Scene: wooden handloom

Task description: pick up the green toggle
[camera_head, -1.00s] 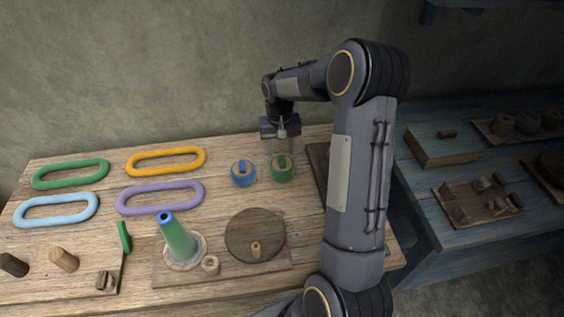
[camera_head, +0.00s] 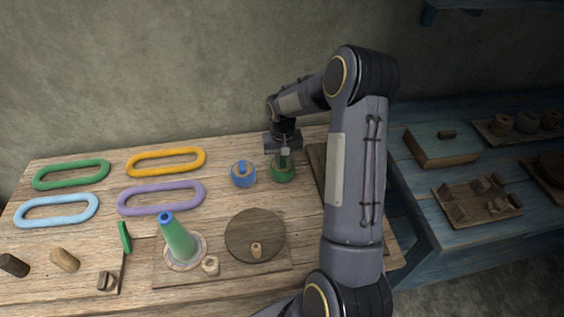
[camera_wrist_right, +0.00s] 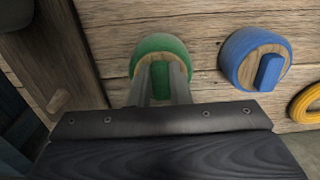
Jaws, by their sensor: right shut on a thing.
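The green toggle (camera_wrist_right: 160,80) stands upright in the middle of a round base with a green rim (camera_head: 283,176), toward the back right of the wooden table. My right gripper (camera_head: 285,157) reaches down over it from above. In the right wrist view the fingers of the right gripper (camera_wrist_right: 161,82) are on either side of the toggle and shut on it. The toggle still sits at its round base. Its lower part is partly hidden by the fingers. My left gripper is not in view.
A blue round base with a blue toggle (camera_head: 242,174) stands just left. Green, yellow, light blue and purple oval rings (camera_head: 165,150) lie at the left. A cone with a blue top (camera_head: 178,238) and a round wooden disc (camera_head: 255,236) stand in front. A dark wooden board (camera_wrist_right: 70,50) is close beside.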

